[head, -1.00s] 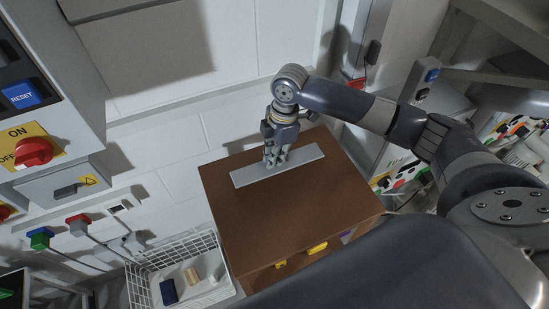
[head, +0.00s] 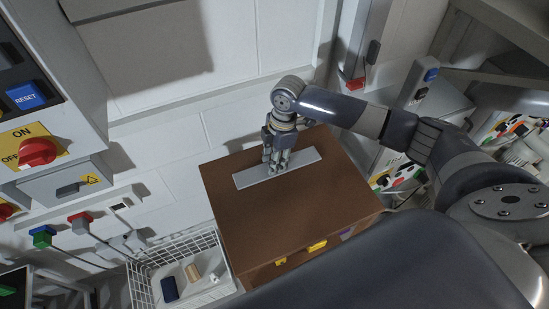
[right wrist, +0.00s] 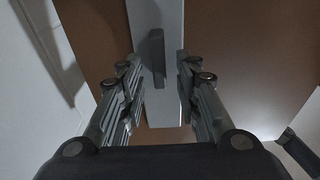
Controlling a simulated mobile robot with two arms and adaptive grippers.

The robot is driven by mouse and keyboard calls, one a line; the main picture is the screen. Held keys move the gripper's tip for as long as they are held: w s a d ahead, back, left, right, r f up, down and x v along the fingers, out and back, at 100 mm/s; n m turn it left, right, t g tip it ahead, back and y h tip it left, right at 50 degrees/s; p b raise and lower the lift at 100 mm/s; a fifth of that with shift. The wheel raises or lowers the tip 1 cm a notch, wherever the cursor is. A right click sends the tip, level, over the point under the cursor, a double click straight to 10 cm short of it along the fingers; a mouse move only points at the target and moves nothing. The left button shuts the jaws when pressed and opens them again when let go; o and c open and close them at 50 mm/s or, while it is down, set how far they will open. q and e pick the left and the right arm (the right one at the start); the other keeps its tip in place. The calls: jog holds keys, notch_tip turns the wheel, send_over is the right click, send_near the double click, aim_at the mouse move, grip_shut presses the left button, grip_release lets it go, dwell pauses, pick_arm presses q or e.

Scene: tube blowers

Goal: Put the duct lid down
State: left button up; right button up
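The duct lid (head: 303,158) is a long, flat, light grey plate. It lies on the brown top of a wooden cabinet (head: 290,210), near its back edge. My right gripper (head: 275,168) points down over the middle of the lid. In the right wrist view the lid (right wrist: 170,20) runs between the fingers, with a dark raised handle (right wrist: 157,60) on it. The right gripper (right wrist: 160,85) is open, with a gap between each finger and the handle. My left gripper is in no view.
A white wire basket (head: 212,292) with small items stands left of the cabinet. A control panel with a red switch (head: 37,152) is on the left wall. The cabinet top in front of the lid is clear.

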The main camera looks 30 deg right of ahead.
jog(key=shift+r, duration=0.15)
notch_tip(320, 180, up, 12)
jog(key=d, duration=0.1)
jog(key=shift+d+b, duration=0.35)
jog(key=shift+s, duration=0.15)
dwell(0.4)
